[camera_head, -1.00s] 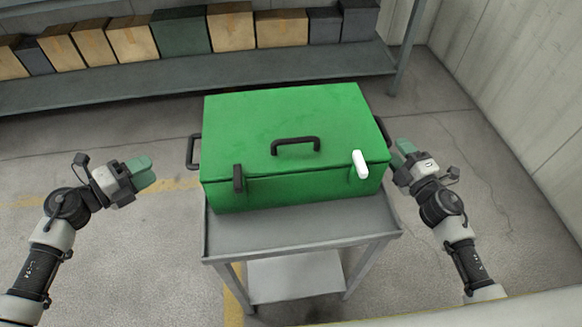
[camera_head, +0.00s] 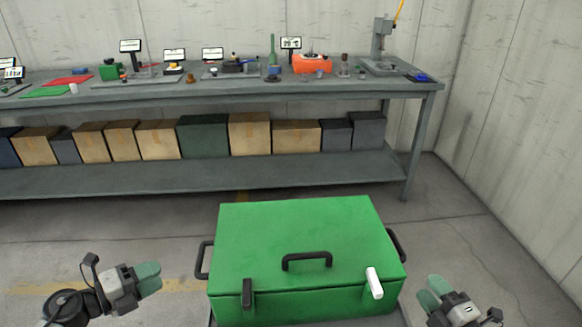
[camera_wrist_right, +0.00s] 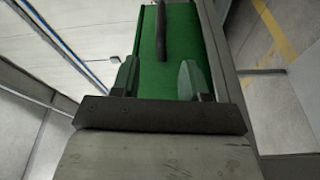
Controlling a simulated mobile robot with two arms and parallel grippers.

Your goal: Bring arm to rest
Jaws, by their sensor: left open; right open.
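My left gripper (camera_head: 148,279), with green fingertips, is at the lower left of the head view, apart from the green case and empty. My right gripper (camera_head: 430,298) is at the lower right, just right of the case, open and empty. In the right wrist view its two fingers (camera_wrist_right: 158,80) stand apart, with the green case (camera_wrist_right: 178,45) and a dark handle beyond them. In the head view the closed green case (camera_head: 300,235) has a black front handle (camera_head: 307,260), a black latch (camera_head: 247,293) and a white latch (camera_head: 374,283).
A long grey workbench (camera_head: 150,97) at the back holds tools, small screens and an orange item (camera_head: 311,63). Cardboard boxes (camera_head: 249,134) and dark boxes stand on its lower shelf. A wall closes the right side. Floor is free between bench and case.

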